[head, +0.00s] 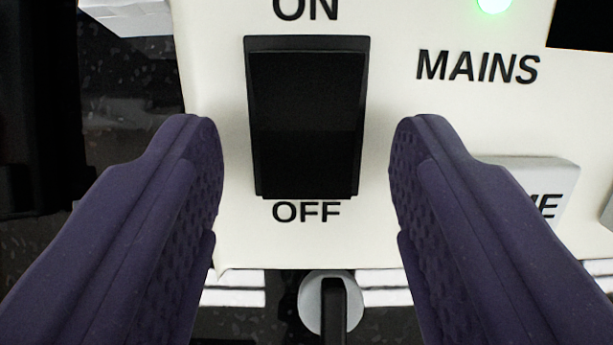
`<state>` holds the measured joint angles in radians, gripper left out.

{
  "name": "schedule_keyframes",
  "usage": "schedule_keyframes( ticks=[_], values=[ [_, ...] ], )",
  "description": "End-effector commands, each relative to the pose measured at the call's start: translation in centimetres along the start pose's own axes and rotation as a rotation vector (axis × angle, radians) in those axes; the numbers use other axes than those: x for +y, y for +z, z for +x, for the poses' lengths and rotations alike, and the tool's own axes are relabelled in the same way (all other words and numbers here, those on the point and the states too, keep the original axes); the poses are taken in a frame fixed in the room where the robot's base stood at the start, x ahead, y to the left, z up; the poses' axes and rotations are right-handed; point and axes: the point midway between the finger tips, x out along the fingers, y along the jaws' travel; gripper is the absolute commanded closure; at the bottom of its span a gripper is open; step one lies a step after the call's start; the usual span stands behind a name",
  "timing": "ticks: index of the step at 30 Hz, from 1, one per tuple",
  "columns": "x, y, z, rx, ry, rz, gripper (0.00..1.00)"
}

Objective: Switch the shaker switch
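The shaker switch (306,120) is a black rocker in a black frame on a cream panel (400,110). "ON" is printed above it and "OFF" below it. Which way the rocker is tipped is hard to tell. My gripper (308,150) is open, with one purple finger to the left of the switch and one to the right. Nothing is between the fingers except the view of the switch. Neither finger visibly touches the switch; their exact distance from the panel is unclear.
A green light (493,4) glows at the top right, above the word "MAINS". A pale block (535,180) with partly hidden lettering sits behind my right finger. A round grey knob (328,303) with a black bar is below the panel. Dark speckled surface shows at left.

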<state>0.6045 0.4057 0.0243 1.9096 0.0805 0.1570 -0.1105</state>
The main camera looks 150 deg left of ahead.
Motion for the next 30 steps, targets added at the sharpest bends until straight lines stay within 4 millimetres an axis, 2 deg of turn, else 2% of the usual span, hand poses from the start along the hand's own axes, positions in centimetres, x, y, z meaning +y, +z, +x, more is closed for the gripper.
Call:
schedule_keyframes(
  ticks=[9, 11, 21, 25, 30],
  values=[
    [0.0, -0.1, -0.2, 0.000, 0.000, 0.000, 0.45],
    [0.0, -0.2, -0.9, 0.001, 0.000, 0.000, 0.45],
    [0.0, -0.2, -6.8, 0.002, 0.000, 0.000, 0.45],
    [0.0, -0.1, -7.7, 0.000, 0.000, 0.000, 0.45],
    [0.0, 0.0, -7.8, -0.001, 0.000, 0.000, 0.45]
  ],
)
